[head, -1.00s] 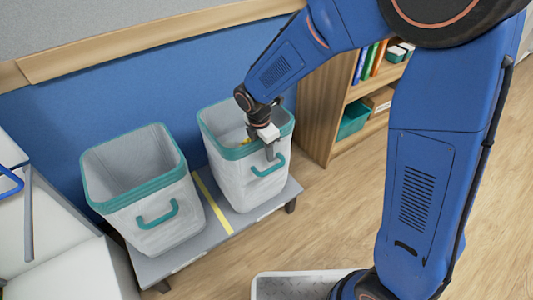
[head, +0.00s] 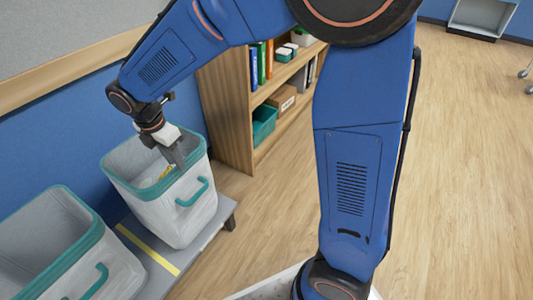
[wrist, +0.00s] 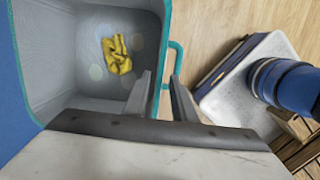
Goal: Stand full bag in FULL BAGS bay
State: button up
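A pale grey bag (head: 178,222) with a teal rim and handle stands upright on a grey low bench (head: 222,212). A crumpled yellow item lies inside it (wrist: 117,55); the inside otherwise looks mostly empty. My gripper (head: 181,163) is at this bag's near rim. In the wrist view my gripper (wrist: 160,90) has one finger inside the rim and one outside, with a gap between them, so it looks open. A second similar bag (head: 112,268) stands to the left, cut off by the picture edge. I cannot read any FULL BAGS label.
A yellow strip (head: 148,249) on the bench separates the two bags. A wooden bookshelf (head: 228,115) stands close on the right, and a blue wall panel (head: 30,150) is behind. Open wood floor (head: 460,170) lies to the right.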

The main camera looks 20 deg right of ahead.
jog(key=s+d+r+m, duration=0.3)
jog(key=d+m, duration=0.1)
jog(key=d, duration=0.2)
jog(key=s+d+r+m+t+y, duration=0.1)
jog(key=s+d+r+m, duration=0.15)
jog(key=d, duration=0.35)
jog(key=s+d+r+m, duration=0.2)
jog(key=d+r+m, duration=0.1)
jog(key=d+m, duration=0.25)
jog(key=s+d+m+t, duration=0.2)
jog(key=s+d+m, duration=1)
jog(key=s, duration=0.3)
jog(key=shift+r+m+t, duration=0.2)
jog(key=shift+m+t, duration=0.2)
jog(key=shift+s+a, duration=0.1)
